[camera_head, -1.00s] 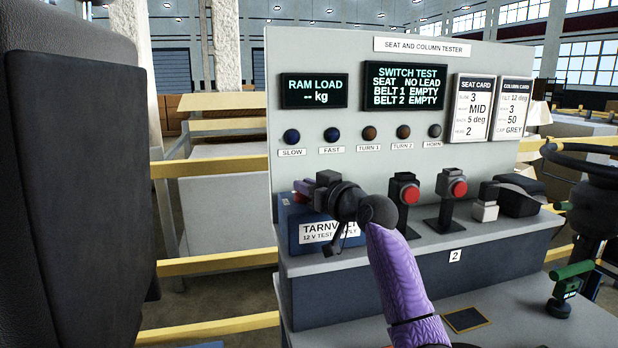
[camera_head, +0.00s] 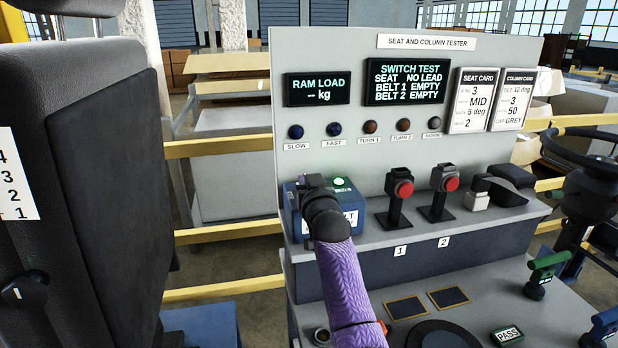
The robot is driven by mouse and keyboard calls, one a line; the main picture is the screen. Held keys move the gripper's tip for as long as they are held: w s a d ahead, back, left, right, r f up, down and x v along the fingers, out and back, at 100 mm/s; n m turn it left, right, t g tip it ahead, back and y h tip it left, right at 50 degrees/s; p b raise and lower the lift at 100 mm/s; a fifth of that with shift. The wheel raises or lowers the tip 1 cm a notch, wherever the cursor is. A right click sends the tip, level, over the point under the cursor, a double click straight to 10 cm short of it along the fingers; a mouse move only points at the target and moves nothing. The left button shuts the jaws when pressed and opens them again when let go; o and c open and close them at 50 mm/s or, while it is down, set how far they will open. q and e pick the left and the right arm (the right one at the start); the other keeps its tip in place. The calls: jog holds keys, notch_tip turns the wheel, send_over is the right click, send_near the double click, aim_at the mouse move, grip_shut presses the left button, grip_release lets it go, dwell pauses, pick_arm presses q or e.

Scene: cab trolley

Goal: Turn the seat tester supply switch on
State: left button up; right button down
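The seat tester supply is a blue box (camera_head: 293,222) on the ledge at the left end of the grey tester. Its front label is partly covered by my arm. A green lamp (camera_head: 340,183) glows on its top. The supply switch cannot be made out; my wrist and gripper cover the left part of the box. My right gripper (camera_head: 311,187) is over the box's top left, on the purple arm coming up from the bottom. Its fingers are mostly hidden, so I cannot tell open from shut or whether it touches. My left gripper is not in view.
Two red push buttons on stands (camera_head: 398,192) stand right of the supply. The tester panel (camera_head: 400,100) behind shows "RAM LOAD -- kg" and "SEAT NO LEAD". A dark seat (camera_head: 110,170) fills the left. A steering wheel (camera_head: 585,150) is at right.

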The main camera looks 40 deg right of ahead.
jog(key=c, duration=0.6)
grip_release()
jog(key=p+v, duration=0.2)
jog(key=v, duration=0.8)
jog(key=shift+p, duration=0.4)
